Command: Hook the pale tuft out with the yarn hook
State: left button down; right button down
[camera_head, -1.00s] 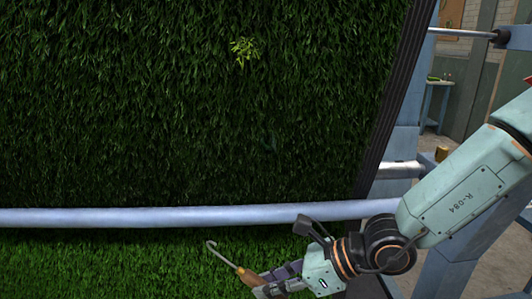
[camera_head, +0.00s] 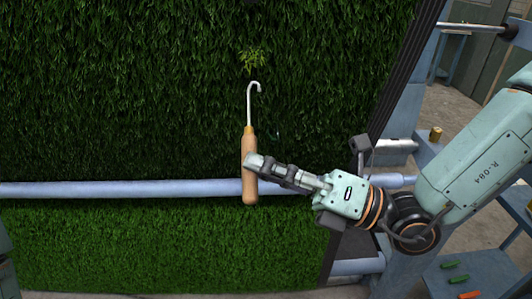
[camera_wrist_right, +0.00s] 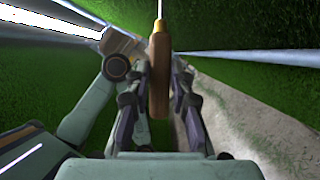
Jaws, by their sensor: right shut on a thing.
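The pale tuft (camera_head: 253,61) is a light yellow-green patch in the dark upright turf (camera_head: 150,90), in the upper middle of the head view. The yarn hook (camera_head: 249,165) has a wooden handle and a thin metal shank with a curved tip. My right gripper (camera_head: 252,164) is shut on the handle and holds the hook upright. The hook's tip shows just below the tuft; whether it touches the turf I cannot tell. In the right wrist view, the handle (camera_wrist_right: 159,75) stands between the fingers, and the hook's tip is out of frame. My left gripper is not in view.
A pale horizontal bar (camera_head: 120,189) crosses in front of the turf, behind the handle. A dark edge strip (camera_head: 407,65) bounds the turf at the right. Below right, a blue shelf (camera_head: 490,268) carries green and orange items.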

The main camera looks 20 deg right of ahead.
jog(key=w+d+r, duration=0.1)
jog(key=w+d, duration=0.1)
jog(key=w, duration=0.5)
jog(key=shift+r, duration=0.4)
jog(key=shift+s, duration=0.1)
jog(key=shift+w, duration=0.2)
jog(key=shift+w, duration=0.2)
dwell(0.3)
jog(key=shift+w, duration=0.15)
dwell(0.4)
